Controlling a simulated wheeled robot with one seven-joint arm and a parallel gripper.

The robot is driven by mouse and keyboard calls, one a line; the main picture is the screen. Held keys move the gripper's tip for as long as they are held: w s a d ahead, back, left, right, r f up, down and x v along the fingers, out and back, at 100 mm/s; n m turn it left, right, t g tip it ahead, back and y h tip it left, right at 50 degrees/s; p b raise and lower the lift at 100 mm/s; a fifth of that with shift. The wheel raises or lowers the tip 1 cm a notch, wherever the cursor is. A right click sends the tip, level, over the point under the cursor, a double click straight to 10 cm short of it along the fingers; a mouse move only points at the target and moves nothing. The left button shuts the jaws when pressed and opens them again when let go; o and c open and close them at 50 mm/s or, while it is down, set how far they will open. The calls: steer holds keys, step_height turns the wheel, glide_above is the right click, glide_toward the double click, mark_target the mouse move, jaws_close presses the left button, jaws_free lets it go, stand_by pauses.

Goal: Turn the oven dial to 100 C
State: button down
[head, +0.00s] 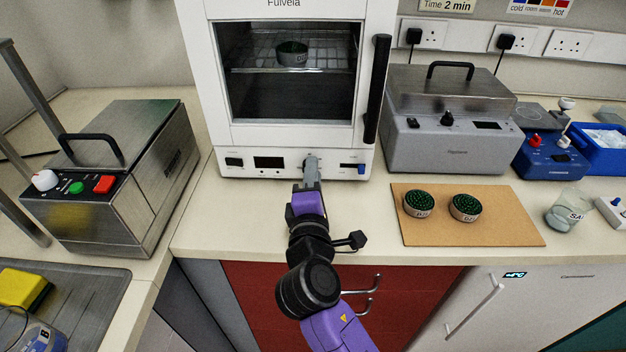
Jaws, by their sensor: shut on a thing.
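The white oven (219,90) stands at the back centre, its door shut with a dark window and a black vertical handle at right. The control strip below the door has a dark display (268,162) that I cannot read. My gripper (311,165) reaches that strip just right of the display and is shut on the oven dial (311,157). The gripper covers most of the dial, so its pointer and setting are hidden.
A grey lidded bath (450,145) stands right of the oven. A brown board (480,233) with two green-topped dishes lies in front. A steel machine (150,190) stands left.

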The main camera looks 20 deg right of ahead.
steer(key=shift+f+m+b, duration=0.15)
steer(key=shift+m+b, duration=0.2)
steer(key=shift+m, duration=0.25)
steer(key=c, duration=1.1)
jaws_free()
steer(key=shift+c, duration=0.2)
steer(key=shift+s, duration=0.1)
steer(key=shift+v, duration=3.85)
